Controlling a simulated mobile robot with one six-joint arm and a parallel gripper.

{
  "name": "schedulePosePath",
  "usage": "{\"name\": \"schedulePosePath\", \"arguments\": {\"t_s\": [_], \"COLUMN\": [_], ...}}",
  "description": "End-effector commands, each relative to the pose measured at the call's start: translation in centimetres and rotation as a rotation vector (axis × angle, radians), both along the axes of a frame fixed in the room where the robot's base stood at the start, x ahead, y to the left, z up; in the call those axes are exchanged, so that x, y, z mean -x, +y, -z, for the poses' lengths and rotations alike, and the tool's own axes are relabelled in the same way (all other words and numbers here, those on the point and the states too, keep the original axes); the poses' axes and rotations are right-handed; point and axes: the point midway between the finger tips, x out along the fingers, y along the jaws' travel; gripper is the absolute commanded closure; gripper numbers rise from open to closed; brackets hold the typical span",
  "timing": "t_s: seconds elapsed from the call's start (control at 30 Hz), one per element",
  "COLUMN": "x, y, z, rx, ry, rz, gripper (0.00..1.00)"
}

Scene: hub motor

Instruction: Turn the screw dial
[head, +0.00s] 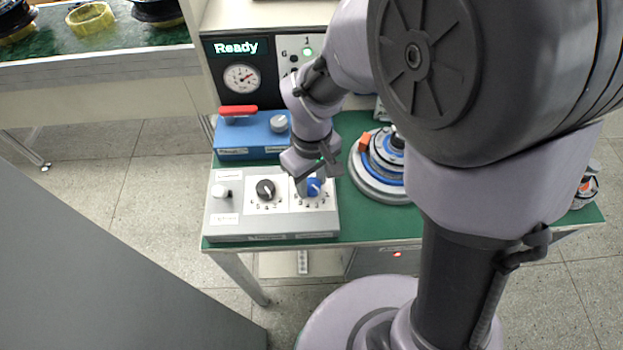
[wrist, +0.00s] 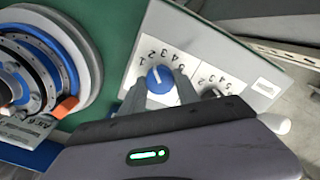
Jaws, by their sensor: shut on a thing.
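A grey control box (head: 225,228) on the green table carries a black dial (head: 265,190) and, to its right, a blue dial (head: 313,187), each with a printed number scale. The labels are too small to read, so I cannot tell by name which is the screw dial. My gripper (head: 308,184) reaches down to the blue dial. In the wrist view its two fingers (wrist: 161,92) lie on either side of the blue dial (wrist: 160,79), shut on it. The dial's white mark points up and slightly left, near the low numbers. The black dial (wrist: 210,93) is partly hidden.
A white knob (head: 221,191) sits at the box's left. Behind is a blue box (head: 245,137) with a red handle (head: 238,110). The round hub motor assembly (head: 380,170) stands to the right, close to my arm. A panel behind reads "Ready" (head: 236,48).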

Motion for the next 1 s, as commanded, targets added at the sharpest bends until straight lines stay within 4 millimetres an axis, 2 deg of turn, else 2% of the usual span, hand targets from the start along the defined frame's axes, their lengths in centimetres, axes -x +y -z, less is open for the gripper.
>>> {"name": "schedulePosePath", "arguments": {"t_s": [0.27, 0.7, 1.0], "x": [-0.03, -0.05, -0.04], "y": [0.01, 0.01, 0.01], "z": [-0.01, 0.01, -0.01], "rx": [-0.001, 0.0, 0.0], "ry": [-0.001, -0.001, -0.001], "rz": [0.102, 0.392, 0.5], "gripper": [1.0, 1.0, 1.0]}}
